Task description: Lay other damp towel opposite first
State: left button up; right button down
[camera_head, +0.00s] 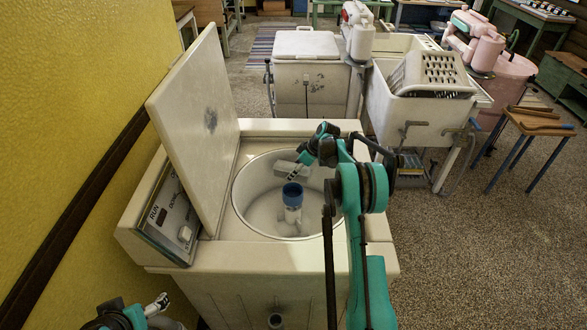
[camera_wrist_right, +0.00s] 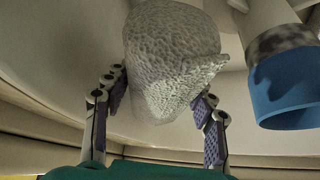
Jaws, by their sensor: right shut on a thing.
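The washer (camera_head: 262,257) stands with its lid (camera_head: 190,115) up and its round tub (camera_head: 262,222) open. A central post with a blue cap (camera_head: 292,193) rises inside the tub; the cap also shows at the right of the right wrist view (camera_wrist_right: 284,92). My right gripper (camera_head: 297,166) is inside the tub, behind the post, shut on a bunched grey-white towel (camera_wrist_right: 172,60). The towel lies between both fingers, apart from the cap, near the tub wall. I cannot make out another towel. My left gripper (camera_head: 157,305) is low at the left, outside the washer; its jaw state is unclear.
A yellow wall (camera_head: 75,110) runs close along the left. The control panel (camera_head: 168,220) sits beside the lid. Behind are a lidded washer (camera_head: 306,45), a rinse sink with a white basket (camera_head: 432,72) and a pink washer (camera_head: 500,85). The right floor (camera_head: 470,260) is clear.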

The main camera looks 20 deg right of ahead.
jog(key=shift+f+b, duration=3)
jog(key=shift+f, duration=3.2)
jog(key=shift+c, duration=2.3)
grip_release()
